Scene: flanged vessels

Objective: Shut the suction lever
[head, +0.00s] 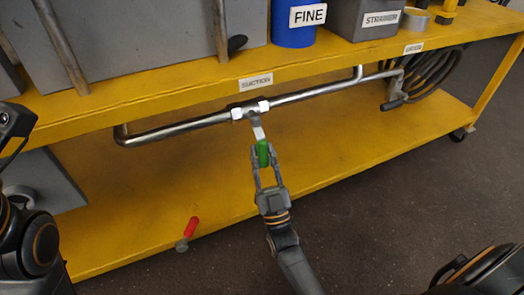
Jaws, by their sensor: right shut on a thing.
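The suction lever has a green handle (263,153) on a short metal shank. It sits on a valve (250,110) with white fittings in the pipe, just below the SUCTION label (256,82). The lever points down and toward me, across the line of the pipe. My right gripper (264,162) is shut on the green handle, one finger on each side, with the upper part of the handle still showing. My left arm shows at the left edge, but its gripper cannot be made out.
The metal pipe (180,130) runs under the yellow bench top (130,100). A red-handled lever (191,228) stands at the lower shelf's front edge. A coiled hose (433,72) hangs at right. A blue FINE container (293,30) and grey STRAINER box (370,27) stand above.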

